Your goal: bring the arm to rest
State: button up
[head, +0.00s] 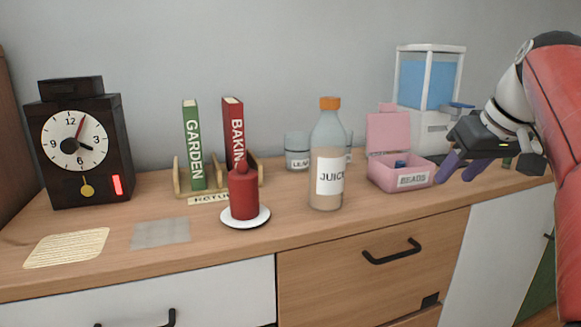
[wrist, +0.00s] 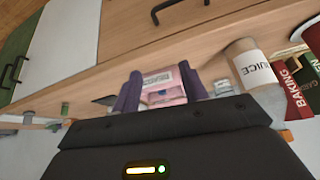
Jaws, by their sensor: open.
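My gripper (head: 460,166) is at the right in the head view, above the counter's front edge. Its two purple fingers are spread apart with nothing between them. In the wrist view, my gripper (wrist: 160,90) shows both fingers apart, with the pink bead box (wrist: 163,92) seen beyond them. In the head view, the open pink bead box (head: 402,178) stands just left of the fingers, with a small gap in the picture. My red arm reaches in from the right edge.
The juice bottle (head: 327,155), red candle (head: 243,192) on a white saucer (head: 258,217), book rack (head: 178,180) and dark clock (head: 85,140) stand on the wooden counter (head: 300,235). A blue-filled dispenser (head: 428,85) stands behind the bead box. The counter's front left holds flat sheets.

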jog(key=s+a+f+m, duration=0.1)
jog(key=s+a+f, duration=0.5)
jog(key=s+f, duration=0.3)
jog(key=s+a+f+m+h, duration=0.1)
jog(key=s+a+f, duration=0.6)
jog(key=f, duration=0.8)
jog(key=s, duration=0.2)
jog(key=shift+s+a+f+h+p, duration=0.15)
jog(key=shift+s+f+h+p, duration=0.15)
jog(key=shift+s+p, duration=0.1)
jog(key=shift+r, duration=0.1)
